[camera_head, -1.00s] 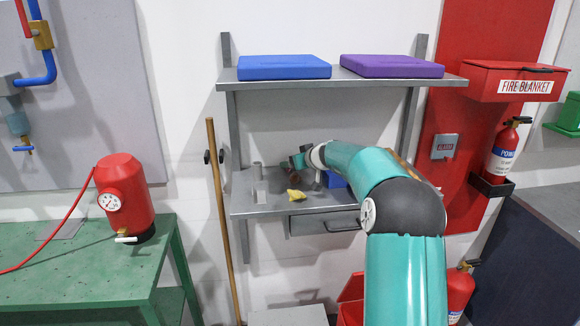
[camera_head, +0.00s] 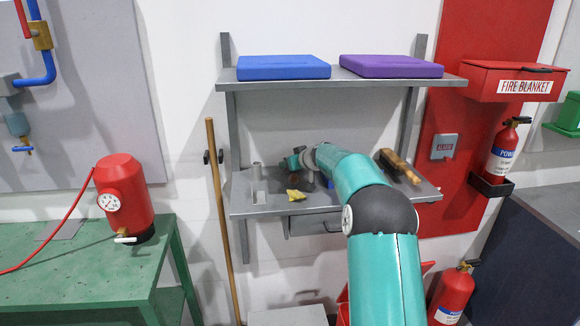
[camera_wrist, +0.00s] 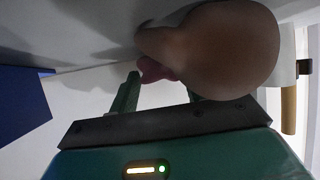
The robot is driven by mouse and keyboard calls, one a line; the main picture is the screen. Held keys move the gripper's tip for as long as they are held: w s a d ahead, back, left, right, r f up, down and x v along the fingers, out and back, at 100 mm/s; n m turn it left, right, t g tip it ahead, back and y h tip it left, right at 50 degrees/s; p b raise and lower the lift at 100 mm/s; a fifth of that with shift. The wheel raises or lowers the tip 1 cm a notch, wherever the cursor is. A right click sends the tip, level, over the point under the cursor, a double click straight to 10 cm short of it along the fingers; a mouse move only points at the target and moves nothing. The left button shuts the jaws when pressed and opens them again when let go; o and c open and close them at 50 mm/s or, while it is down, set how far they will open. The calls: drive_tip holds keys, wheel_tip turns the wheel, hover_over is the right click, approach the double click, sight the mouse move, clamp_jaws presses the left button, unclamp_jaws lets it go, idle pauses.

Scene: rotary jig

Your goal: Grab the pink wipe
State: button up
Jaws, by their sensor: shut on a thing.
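My gripper (camera_head: 294,163) is at the grey lower shelf, at the end of my teal arm. In the wrist view its two teal fingers (camera_wrist: 158,92) stand apart with a small pink thing, apparently the pink wipe (camera_wrist: 155,69), between their tips. A large rounded brown object (camera_wrist: 228,50) is close to the wrist camera and hides the right fingertip and part of the wipe. In the head view the wipe cannot be made out clearly.
A yellow wipe (camera_head: 295,194) lies on the lower shelf (camera_head: 270,209), with a grey upright piece (camera_head: 257,172) to its left. A wooden-handled brush (camera_head: 402,164) lies at right. The upper shelf holds blue (camera_head: 284,67) and purple (camera_head: 391,66) pads.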

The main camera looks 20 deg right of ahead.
drive_tip(key=shift+r, duration=0.5)
wheel_tip(320, 180, up, 2)
drive_tip(key=shift+r, duration=0.1)
drive_tip(key=s+a+r, duration=0.2)
drive_tip(key=s+r, duration=0.7)
drive_tip(key=s, duration=0.5)
drive_tip(key=shift+r, duration=0.4)
